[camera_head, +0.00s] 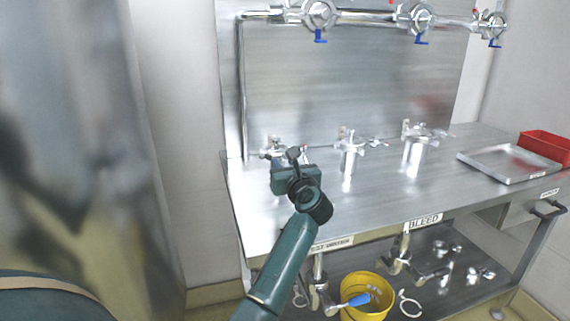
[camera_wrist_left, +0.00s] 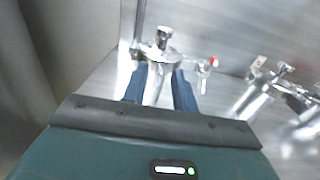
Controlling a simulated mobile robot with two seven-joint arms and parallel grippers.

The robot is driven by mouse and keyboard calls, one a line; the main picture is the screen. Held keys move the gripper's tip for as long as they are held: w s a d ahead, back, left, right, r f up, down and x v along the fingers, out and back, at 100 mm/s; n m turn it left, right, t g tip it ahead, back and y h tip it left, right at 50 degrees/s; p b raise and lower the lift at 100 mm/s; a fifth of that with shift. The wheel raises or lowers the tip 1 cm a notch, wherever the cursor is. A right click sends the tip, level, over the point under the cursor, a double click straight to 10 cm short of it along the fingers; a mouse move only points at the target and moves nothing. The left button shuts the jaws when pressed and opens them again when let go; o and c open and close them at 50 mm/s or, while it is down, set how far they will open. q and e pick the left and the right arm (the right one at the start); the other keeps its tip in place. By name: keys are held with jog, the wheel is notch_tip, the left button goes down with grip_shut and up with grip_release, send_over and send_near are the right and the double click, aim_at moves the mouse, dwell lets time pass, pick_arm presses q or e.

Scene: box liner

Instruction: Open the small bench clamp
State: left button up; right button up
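The small bench clamp (camera_wrist_left: 160,50) is a shiny metal fitting at the left end of the bench. In the wrist view it lies just beyond my left fingertips, with a metal spool between and beneath the fingers. In the head view the clamp (camera_head: 272,151) is partly hidden by my left gripper (camera_head: 293,156). My left gripper also shows in the wrist view (camera_wrist_left: 160,78), its two blue fingers apart. I cannot tell whether they touch the metal. A red-tipped part (camera_wrist_left: 214,62) sits right of the clamp. My right gripper is not in view.
Two larger clamped spools (camera_head: 350,150) (camera_head: 414,152) stand farther right on the steel bench (camera_head: 262,215). A metal tray (camera_head: 510,165) and red bin (camera_head: 546,147) are at the right. Valves (camera_head: 319,14) hang above. A yellow bucket (camera_head: 367,308) stands below.

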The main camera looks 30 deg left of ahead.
pick_arm(q)
grip_shut()
dwell(0.5)
